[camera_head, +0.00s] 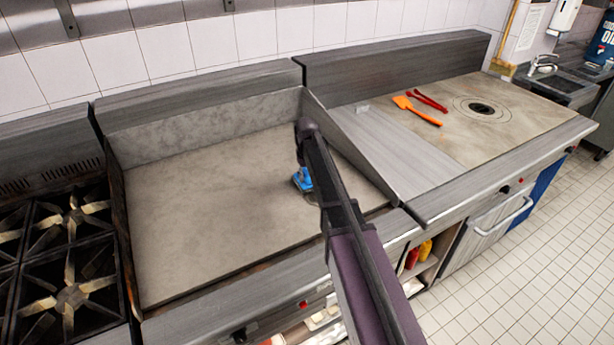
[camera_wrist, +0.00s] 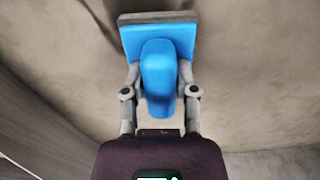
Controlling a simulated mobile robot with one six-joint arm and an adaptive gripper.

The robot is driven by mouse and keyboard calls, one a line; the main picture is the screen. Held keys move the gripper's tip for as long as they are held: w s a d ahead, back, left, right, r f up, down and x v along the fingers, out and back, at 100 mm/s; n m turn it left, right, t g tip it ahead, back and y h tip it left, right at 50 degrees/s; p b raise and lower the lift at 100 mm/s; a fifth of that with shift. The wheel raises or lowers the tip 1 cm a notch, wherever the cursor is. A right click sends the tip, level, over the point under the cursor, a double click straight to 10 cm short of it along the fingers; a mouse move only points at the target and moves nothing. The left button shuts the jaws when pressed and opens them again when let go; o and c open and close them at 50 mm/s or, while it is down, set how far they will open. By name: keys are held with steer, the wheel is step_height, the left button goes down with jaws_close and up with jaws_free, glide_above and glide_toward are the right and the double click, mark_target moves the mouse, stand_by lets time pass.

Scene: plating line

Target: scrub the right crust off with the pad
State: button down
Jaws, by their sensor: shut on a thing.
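The pad (camera_wrist: 158,38) is a blue block with a rounded blue handle and a grey edge along its far side. My gripper (camera_wrist: 158,88) is shut on the pad's handle, one finger on each side. In the head view the pad (camera_head: 302,180) shows at the right part of the griddle plate (camera_head: 220,200), partly hidden behind my arm. I cannot tell whether it touches the plate. No distinct crust shows; the plate right of the pad is partly hidden by my arm. A dark shadow lies beyond the pad in the wrist view.
Metal walls stand at the griddle's back (camera_head: 200,120) and right side. A burner hob (camera_head: 70,255) is at the left. An orange spatula (camera_head: 415,110) and red tongs (camera_head: 428,101) lie on the counter at the right. The plate's left and middle are clear.

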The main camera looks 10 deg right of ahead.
steer(key=shift+f+b, duration=0.6)
steer(key=shift+f, duration=0.05)
steer(key=shift+s, duration=0.15)
steer(key=shift+s+d+r, duration=0.1)
steer(key=shift+s+d, duration=0.2)
steer(key=shift+s, duration=0.55)
steer(key=shift+s+d+r, duration=0.1)
steer(key=shift+s+d, duration=0.2)
steer(key=shift+s, duration=0.55)
steer(key=shift+f, duration=0.1)
steer(key=shift+s+d+f, duration=0.1)
steer(key=shift+s+d, duration=0.2)
steer(key=shift+s, duration=0.65)
steer(key=shift+s+d, duration=0.3)
steer(key=shift+s, duration=0.65)
steer(key=shift+s, duration=0.15)
